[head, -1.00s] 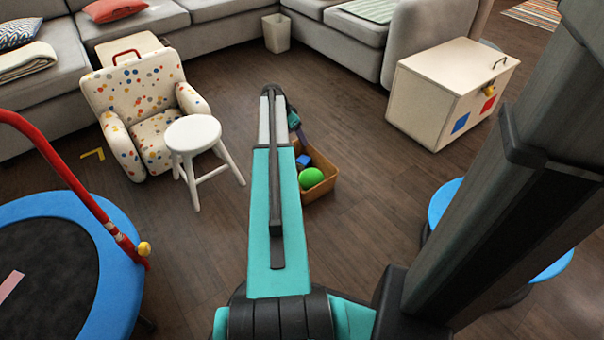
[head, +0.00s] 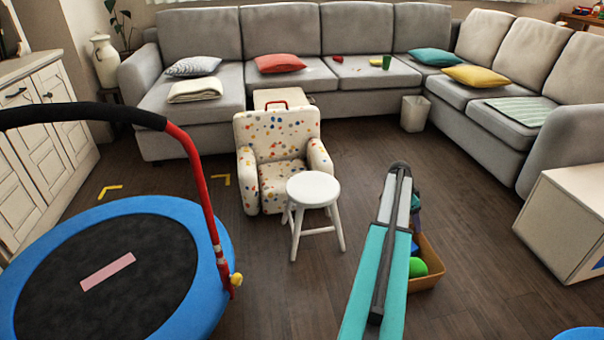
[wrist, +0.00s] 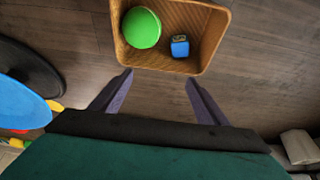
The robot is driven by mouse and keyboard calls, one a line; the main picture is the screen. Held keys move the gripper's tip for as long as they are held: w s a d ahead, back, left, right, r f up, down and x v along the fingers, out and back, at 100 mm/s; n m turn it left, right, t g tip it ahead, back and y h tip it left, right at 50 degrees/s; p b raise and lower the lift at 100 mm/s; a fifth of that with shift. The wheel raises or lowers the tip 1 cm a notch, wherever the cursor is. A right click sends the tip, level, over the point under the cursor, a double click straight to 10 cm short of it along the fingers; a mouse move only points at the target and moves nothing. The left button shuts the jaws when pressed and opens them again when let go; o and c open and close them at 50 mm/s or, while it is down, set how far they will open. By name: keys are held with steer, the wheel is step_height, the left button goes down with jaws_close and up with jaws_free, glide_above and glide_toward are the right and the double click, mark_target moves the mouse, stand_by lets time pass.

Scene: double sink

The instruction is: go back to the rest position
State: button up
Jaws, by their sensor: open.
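My gripper (wrist: 158,79) is open, with its two fingers apart and nothing between them in the wrist view. Ahead of the fingertips in that view is a tan basket (wrist: 213,45) on the wooden floor. It holds a green ball (wrist: 141,28) and a small blue block (wrist: 180,47). In the head view my arm reaches forward over the floor and hides most of my gripper and part of the basket (head: 433,277). The green ball (head: 418,267) shows just right of my arm.
A white stool (head: 313,188) and a spotted armchair (head: 277,140) stand left of my arm. A blue-rimmed trampoline (head: 110,265) with a red-and-black handle bar is at the left. A pale box (head: 565,215) stands at the right. Grey sofas (head: 300,35) line the back.

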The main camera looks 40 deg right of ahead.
steer(key=w+a+n+p, duration=0.4)
steer(key=w+a+p, duration=0.5)
steer(key=w+a, duration=0.75)
steer(key=w+a+f+n+y+p, duration=0.1)
steer(key=w+a+n+p, duration=0.3)
steer(key=a, duration=0.8)
steer(key=w+a+f+p, duration=0.1)
steer(key=w+a+p, duration=0.1)
steer(key=a+p, duration=0.65)
steer(key=s+a+r+n+g+y+p, duration=0.1)
steer(key=s+a+n+p, duration=0.25)
steer(key=a, duration=0.95)
steer(key=s+a+r+n+p, duration=0.1)
steer(key=s+a+n+p, duration=0.3)
steer(key=a, duration=0.9)
steer(key=s+a+r+n+g+p, duration=0.1)
steer(key=s+a+n, duration=0.3)
steer(key=s, duration=0.5)
steer(key=s+a+r+n+g+y+p, duration=0.1)
steer(key=s+a+r+n+p, duration=0.2)
steer(key=s+a, duration=0.6)
steer(key=shift+s+a+r+n+y, duration=0.2)
steer(key=shift+s+r+n+y, duration=0.15)
steer(key=shift+r+n, duration=0.6)
